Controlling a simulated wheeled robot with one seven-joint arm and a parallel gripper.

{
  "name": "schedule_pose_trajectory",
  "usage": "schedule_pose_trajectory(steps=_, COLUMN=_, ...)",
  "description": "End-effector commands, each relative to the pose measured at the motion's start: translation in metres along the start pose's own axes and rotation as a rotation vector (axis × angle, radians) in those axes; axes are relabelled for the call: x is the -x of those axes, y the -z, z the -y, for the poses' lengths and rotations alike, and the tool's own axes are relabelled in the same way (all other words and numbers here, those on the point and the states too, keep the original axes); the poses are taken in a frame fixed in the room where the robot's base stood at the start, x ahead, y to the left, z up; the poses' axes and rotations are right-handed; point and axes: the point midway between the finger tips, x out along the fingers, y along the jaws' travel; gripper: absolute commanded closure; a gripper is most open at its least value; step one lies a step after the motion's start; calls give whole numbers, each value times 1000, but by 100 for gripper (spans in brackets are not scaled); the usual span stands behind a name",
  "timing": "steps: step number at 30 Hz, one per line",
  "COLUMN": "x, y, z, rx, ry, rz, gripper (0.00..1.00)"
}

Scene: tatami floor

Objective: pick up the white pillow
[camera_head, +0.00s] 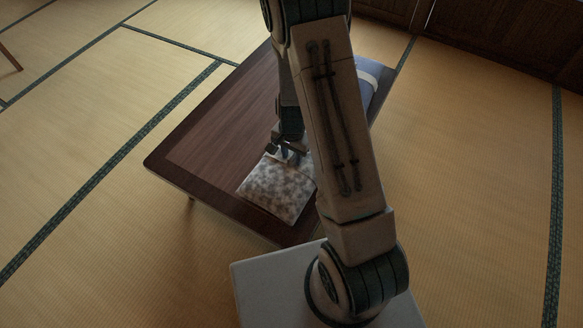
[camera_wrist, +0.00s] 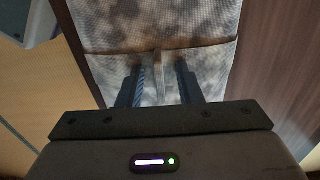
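The white pillow (camera_head: 279,190), mottled with grey, lies on the dark wooden low table (camera_head: 215,125) near its front corner. My gripper (camera_head: 284,152) points down at the pillow's far edge. In the wrist view the pillow (camera_wrist: 150,25) fills the upper middle, with a seam across it. My gripper (camera_wrist: 160,78) shows two dark fingers standing apart. A raised fold of the pillow's cloth lies between them, with a gap beside the right finger. The fingertips are close against the cloth, and firm contact cannot be made out.
A blue item with a white band (camera_head: 368,80) lies at the table's far right end, partly hidden by my arm. A wooden leg (camera_head: 10,57) shows at the far left. Dark wood panels (camera_head: 510,35) stand behind.

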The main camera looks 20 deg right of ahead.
Motion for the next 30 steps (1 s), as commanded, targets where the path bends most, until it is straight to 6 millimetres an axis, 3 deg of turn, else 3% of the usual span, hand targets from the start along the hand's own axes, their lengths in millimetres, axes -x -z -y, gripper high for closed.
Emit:
schedule_pose_trajectory(steps=1, x=0, y=0, z=0, rx=0, ry=0, rz=0, gripper=81)
schedule_pose_trajectory(steps=3, x=0, y=0, z=0, rx=0, ry=0, rz=0, gripper=100)
schedule_pose_trajectory(steps=30, x=1, y=0, z=0, rx=1, ry=1, rz=-1, gripper=100)
